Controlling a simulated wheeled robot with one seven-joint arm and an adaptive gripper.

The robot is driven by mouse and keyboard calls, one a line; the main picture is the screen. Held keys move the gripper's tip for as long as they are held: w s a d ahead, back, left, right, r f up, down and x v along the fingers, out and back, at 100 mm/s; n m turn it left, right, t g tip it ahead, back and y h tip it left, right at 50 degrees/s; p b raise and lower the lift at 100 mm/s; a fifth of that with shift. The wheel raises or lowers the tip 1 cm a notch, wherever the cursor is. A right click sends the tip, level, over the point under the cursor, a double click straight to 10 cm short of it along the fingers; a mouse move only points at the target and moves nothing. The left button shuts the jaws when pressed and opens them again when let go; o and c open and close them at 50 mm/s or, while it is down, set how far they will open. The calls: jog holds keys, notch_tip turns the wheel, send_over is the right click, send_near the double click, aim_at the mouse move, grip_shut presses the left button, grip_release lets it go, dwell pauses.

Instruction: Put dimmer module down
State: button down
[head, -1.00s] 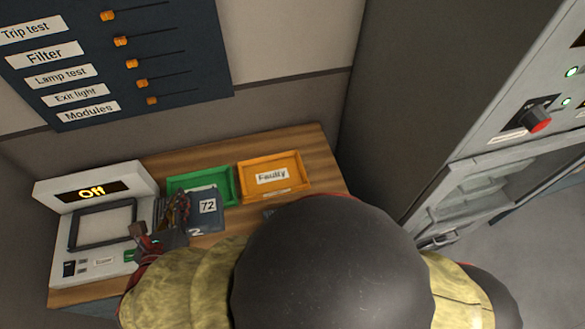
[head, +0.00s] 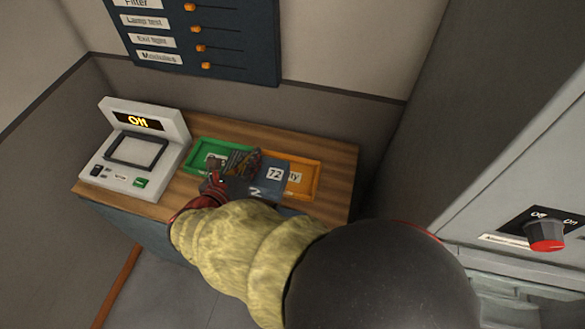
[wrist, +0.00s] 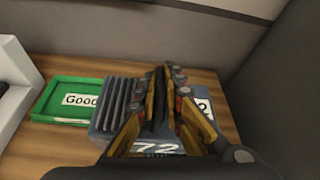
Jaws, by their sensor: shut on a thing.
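The dimmer module (head: 269,180) is a blue-grey block with a white "72" label and a ribbed end. My gripper (head: 242,163) is shut on it; the fingers also show in the wrist view (wrist: 168,75), closed over the top of the module (wrist: 108,118). The module appears held above the wooden counter, in front of the green and orange trays. The green tray (head: 194,155), labelled "Good" in the wrist view (wrist: 50,100), is left of it. The orange tray (head: 312,181) is partly hidden behind it, its label mostly covered.
A white tester (head: 120,162) with an "Off" display stands at the counter's left end. The counter (head: 342,160) has bare wood along its back and right edge. A grey cabinet with a red-and-black knob (head: 547,240) stands at the right. A slider panel hangs above.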

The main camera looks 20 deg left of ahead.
jog(key=w+d+f+b, duration=0.3)
jog(key=w+f+b, duration=0.3)
jog(key=w+f, duration=0.6)
jog(key=shift+w+f, duration=0.2)
jog(key=shift+w, duration=0.15)
jog(key=shift+d+f, duration=0.1)
jog(key=c, duration=2.3)
grip_release()
jog(key=shift+f, duration=0.2)
jog(key=shift+c, duration=0.2)
jog(key=o, duration=0.4)
jog(key=shift+s, duration=0.1)
jog(key=shift+r, duration=0.1)
